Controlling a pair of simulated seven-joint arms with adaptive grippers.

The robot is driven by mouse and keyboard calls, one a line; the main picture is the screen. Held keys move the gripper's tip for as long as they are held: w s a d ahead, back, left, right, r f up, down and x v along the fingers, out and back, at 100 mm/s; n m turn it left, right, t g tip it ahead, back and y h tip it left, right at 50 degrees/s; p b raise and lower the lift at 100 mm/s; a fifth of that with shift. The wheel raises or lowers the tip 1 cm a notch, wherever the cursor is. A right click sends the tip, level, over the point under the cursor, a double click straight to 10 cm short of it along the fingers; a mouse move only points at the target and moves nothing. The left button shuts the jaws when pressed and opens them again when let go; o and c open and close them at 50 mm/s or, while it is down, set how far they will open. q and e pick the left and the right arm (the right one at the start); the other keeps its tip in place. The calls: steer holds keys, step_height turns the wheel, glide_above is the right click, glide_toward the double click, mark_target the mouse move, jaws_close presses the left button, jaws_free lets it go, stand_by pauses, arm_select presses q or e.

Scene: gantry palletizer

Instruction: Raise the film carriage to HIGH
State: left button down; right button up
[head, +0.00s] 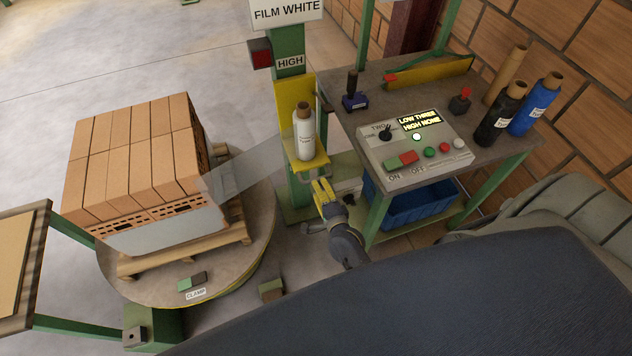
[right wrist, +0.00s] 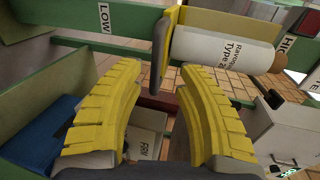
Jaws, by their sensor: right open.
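The film carriage (head: 296,98) is a yellow bracket on the green mast, holding an upright white film roll (head: 304,135). It stands below the HIGH label (head: 290,62). My right gripper (head: 320,186) is open and just under the carriage's lower shelf. In the right wrist view the open yellow fingers of my right gripper (right wrist: 162,78) are on either side of the shelf edge (right wrist: 163,55); I cannot tell whether they touch it. The white roll (right wrist: 222,48) lies beyond the shelf there, between the LOW label (right wrist: 104,17) and the HIGH label (right wrist: 290,46). My left gripper is out of view.
A brick stack (head: 135,160) on a pallet stands on the round turntable (head: 255,235), with clear film running to the roll. Right of the mast, a bench (head: 375,85) carries a control panel (head: 415,140) and spare rolls (head: 500,115). A blue crate (head: 410,208) sits below.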

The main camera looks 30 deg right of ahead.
steer(key=v, duration=0.6)
steer(key=shift+s, duration=0.1)
stand_by(0.5)
steer(key=s+a+f+n+g+y, duration=0.1)
steer(key=s+a+f+n+g, duration=0.1)
steer(key=s+f+n, duration=0.5)
steer(key=s+a+f+n+g+y, duration=0.1)
steer(key=s+a+f+n+g, duration=0.2)
steer(key=f, duration=0.8)
steer(key=s+a+f+n+g+y, duration=0.1)
steer(key=s+f+n+g, duration=0.1)
steer(key=s+f+n, duration=0.55)
steer(key=s+d+f+n+g, duration=0.2)
steer(key=s+f, duration=0.3)
steer(key=s, duration=0.3)
steer(key=s+d+f+n+g, duration=0.1)
steer(key=s+d+f+g, duration=0.1)
steer(key=s+f, duration=0.3)
steer(key=s+d+f+n+g+h, duration=0.1)
steer(key=s+f, duration=0.4)
steer(key=s, duration=0.5)
steer(key=shift+s+d+n+g, duration=0.35)
steer(key=shift+d+n+g, duration=0.5)
steer(key=shift+g, duration=0.15)
